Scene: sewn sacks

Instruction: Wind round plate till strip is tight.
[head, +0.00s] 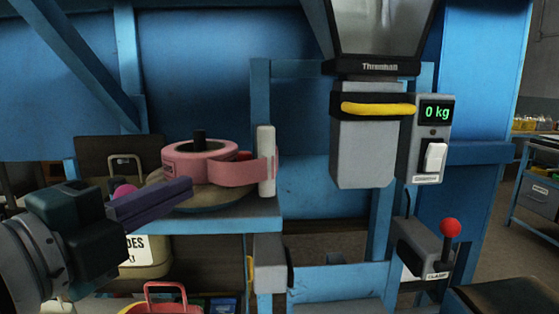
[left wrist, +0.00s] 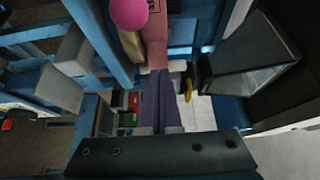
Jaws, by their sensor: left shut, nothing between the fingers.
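The round plate (head: 210,203) is tan and lies on a blue shelf; its edge also shows in the left wrist view (left wrist: 133,46). A pink roll (head: 205,152) sits on it around a black spindle (head: 199,135). The pink strip (head: 240,173) runs from the roll to an upright white bar (head: 266,160). A pink ball knob (head: 123,190) shows behind my left gripper, and at the top of the left wrist view (left wrist: 128,12). My left gripper (head: 190,187) is shut and empty, its purple fingers in front of the plate's near left edge. My right gripper is out of view.
A grey spout (head: 362,145) with a yellow bar (head: 378,109) hangs to the right. Beside it are a scale display (head: 436,113) reading 0 kg and a red-knobbed lever (head: 450,228). A cream container (head: 150,255) stands below left, near a pink-handled container (head: 165,303).

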